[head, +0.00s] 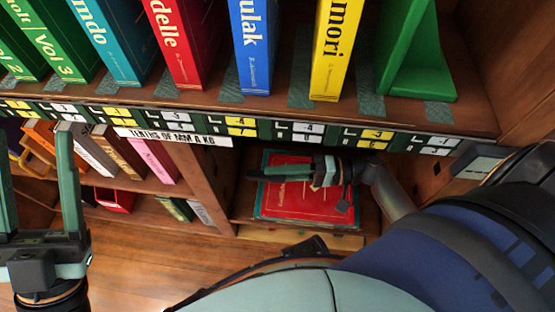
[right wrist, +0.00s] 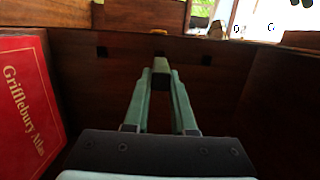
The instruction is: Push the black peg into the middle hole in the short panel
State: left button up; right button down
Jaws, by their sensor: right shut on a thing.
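My right gripper (right wrist: 161,75) is shut on the black peg (right wrist: 161,63) in the right wrist view. The peg is held at the fingertips, in front of a low brown wooden panel (right wrist: 130,60). Dark square holes show in the panel to the left (right wrist: 101,52) and right of the peg. The panel's middle is behind the peg, so I cannot tell whether the peg touches it or enters a hole. In the head view my right gripper (head: 285,174) reaches left inside the lower shelf. My left gripper (head: 38,185) is open and empty at the left edge.
A red atlas (right wrist: 28,105) stands close on the left in the right wrist view. A red book (head: 300,205) lies below my right gripper in the head view. Upright books, such as a yellow one (head: 337,50), line the shelf above. Wooden walls enclose the compartment.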

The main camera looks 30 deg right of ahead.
aim_at(250, 171)
jog(key=shift+w+d+x, duration=0.1)
jog(key=shift+w+x, duration=0.05)
jog(key=shift+x, duration=0.8)
jog(key=shift+w+d+x, duration=0.1)
jog(key=shift+w+x, duration=0.05)
jog(key=shift+x, duration=0.8)
jog(key=shift+w+x, duration=0.15)
jog(key=shift+x, duration=0.8)
jog(key=shift+b, duration=0.3)
jog(key=shift+w+b+x, duration=0.2)
jog(key=shift+x, duration=0.95)
jog(key=shift+w+b+x, duration=0.15)
jog(key=shift+w+x, duration=0.05)
jog(key=shift+x, duration=0.95)
jog(key=c, duration=0.7)
grip_release()
jog(key=shift+o, duration=0.2)
jog(key=shift+d, duration=0.1)
jog(key=p+v, duration=0.1)
jog(key=v, duration=1.1)
jog(key=shift+s+d+p, duration=0.2)
jog(key=shift+d+p, duration=0.05)
jog(key=shift+p, duration=0.15)
